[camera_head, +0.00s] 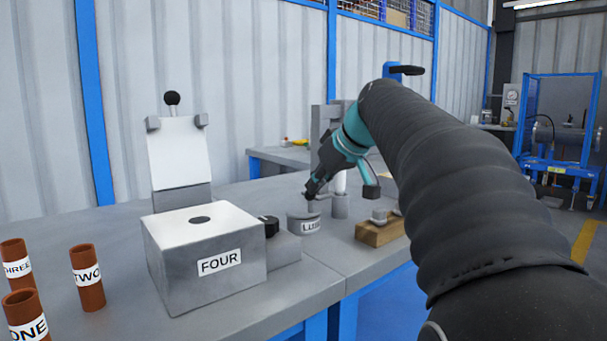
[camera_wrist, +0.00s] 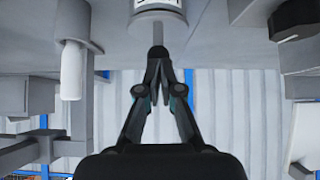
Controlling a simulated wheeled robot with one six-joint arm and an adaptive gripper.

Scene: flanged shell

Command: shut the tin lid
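The tin (camera_head: 304,226) is a short grey cylinder with a white label starting "LU", standing on the bench near the middle of the head view. Its grey lid (camera_wrist: 172,18) is a disc with a thin upright stem, seen at the top of the wrist view, where the picture is upside down. The lid lies on or very close over the tin; I cannot tell whether it is fully seated. My gripper (camera_wrist: 157,57) points down at the stem from above, its fingertips drawn together around the stem's end. In the head view my gripper (camera_head: 312,190) partly hides the stem.
A box labelled FOUR (camera_head: 190,262) with a black-knobbed block stands left of the tin. An upright white panel (camera_head: 180,152) is behind it. Brown tubes (camera_head: 88,285) stand further left. A wooden block (camera_head: 375,234) is at the right, and a pale post (camera_head: 340,204) rises close behind the tin.

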